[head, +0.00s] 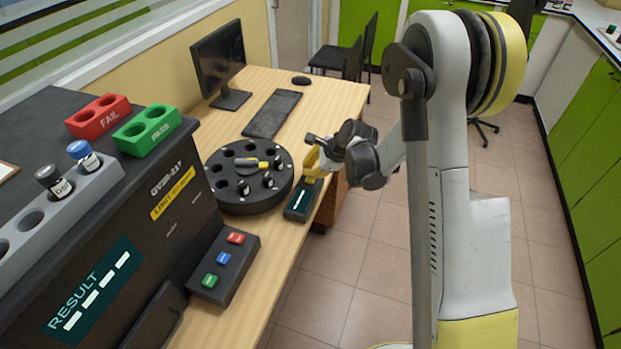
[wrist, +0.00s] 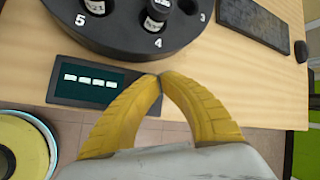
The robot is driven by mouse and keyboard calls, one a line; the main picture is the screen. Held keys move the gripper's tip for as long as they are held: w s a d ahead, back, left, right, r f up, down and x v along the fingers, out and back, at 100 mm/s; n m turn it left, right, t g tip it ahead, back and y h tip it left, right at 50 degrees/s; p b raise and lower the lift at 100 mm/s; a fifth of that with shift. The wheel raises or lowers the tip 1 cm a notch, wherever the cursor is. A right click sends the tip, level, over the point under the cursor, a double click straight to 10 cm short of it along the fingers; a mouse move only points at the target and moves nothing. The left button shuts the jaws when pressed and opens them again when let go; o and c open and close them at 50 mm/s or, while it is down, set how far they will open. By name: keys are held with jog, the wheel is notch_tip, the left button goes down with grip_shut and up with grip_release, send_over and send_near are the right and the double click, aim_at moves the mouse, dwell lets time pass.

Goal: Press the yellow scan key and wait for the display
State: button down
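My gripper (head: 313,176) is over the right side of the table, at a small dark box with a display (head: 300,200). In the wrist view its yellow fingers (wrist: 160,76) meet at the tips with nothing seen between them. The tips are at the right end of that box; contact cannot be told. The box's display (wrist: 90,80) shows several white dashes. No yellow key can be made out; the fingers cover that end of the box. The large RESULT display (head: 95,290) also shows dashes.
A black round carousel (head: 226,197) with several vials stands beside the small box. A dark key box (head: 239,285) has red, blue and green keys. A keyboard (head: 272,114) and monitor (head: 218,60) stand at the back. Red FAIL (head: 98,115) and green (head: 146,130) holders sit on the analyser.

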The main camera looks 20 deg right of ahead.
jog(key=shift+f, duration=0.15)
dwell(0.6)
jog(key=shift+f+b, duration=0.3)
jog(key=shift+b, duration=0.2)
jog(key=shift+f+b, duration=0.5)
jog(key=shift+f, duration=0.05)
dwell(0.4)
jog(key=shift+r, duration=0.1)
jog(key=shift+r+p, duration=0.55)
jog(key=shift+r, duration=0.35)
jog(key=shift+r+p, duration=1.55)
jog(key=shift+r, duration=0.95)
